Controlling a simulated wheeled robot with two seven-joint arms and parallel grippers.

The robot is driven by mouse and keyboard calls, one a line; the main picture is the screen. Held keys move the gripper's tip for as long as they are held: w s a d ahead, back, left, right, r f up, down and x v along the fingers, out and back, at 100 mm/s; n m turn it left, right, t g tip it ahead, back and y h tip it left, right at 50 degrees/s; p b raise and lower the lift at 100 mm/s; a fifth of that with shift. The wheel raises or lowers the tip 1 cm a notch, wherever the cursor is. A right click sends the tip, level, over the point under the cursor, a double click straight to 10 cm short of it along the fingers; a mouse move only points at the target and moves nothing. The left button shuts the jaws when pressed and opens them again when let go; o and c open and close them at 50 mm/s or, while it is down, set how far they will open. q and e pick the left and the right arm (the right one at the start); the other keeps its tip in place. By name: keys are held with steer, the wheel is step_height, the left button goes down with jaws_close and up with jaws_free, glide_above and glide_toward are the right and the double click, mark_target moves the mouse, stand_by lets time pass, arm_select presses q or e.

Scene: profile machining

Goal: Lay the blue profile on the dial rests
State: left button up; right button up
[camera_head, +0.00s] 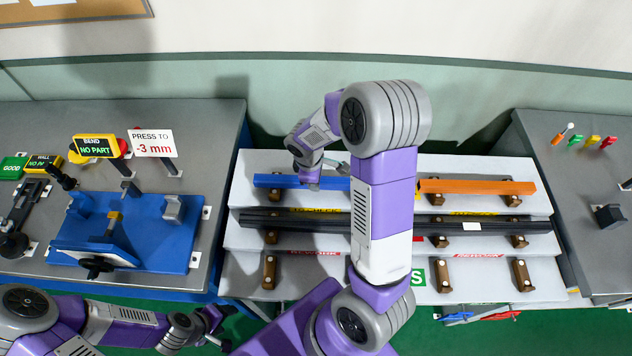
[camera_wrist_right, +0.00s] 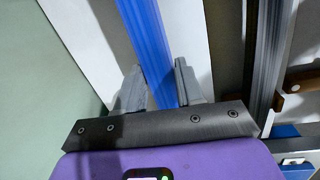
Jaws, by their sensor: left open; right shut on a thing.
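The blue profile (camera_head: 275,181) lies along the back step of the rack, its right part hidden behind my right arm. My right gripper (camera_head: 325,176) is shut on it; in the right wrist view the blue profile (camera_wrist_right: 146,40) runs between the two fingers (camera_wrist_right: 160,75). On the left bench stands a yellow display (camera_head: 96,146) reading "BEND NO PART", with small posts beside it; I cannot tell clearly which parts are the dial rests. No profile lies there. My left gripper (camera_head: 216,325) is open and empty, low in front of the left bench.
A blue fixture (camera_head: 150,245) with a handwheel is on the left bench. The "PRESS TO -3 mm" sign (camera_head: 153,143) stands behind it. An orange profile (camera_head: 480,187) and long black profiles (camera_head: 300,220) lie on the rack (camera_head: 236,212). Another bench (camera_head: 560,180) is at right.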

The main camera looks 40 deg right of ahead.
jaws_close()
step_height(320, 180, up, 10)
steer(key=p, duration=0.1)
stand_by(0.4)
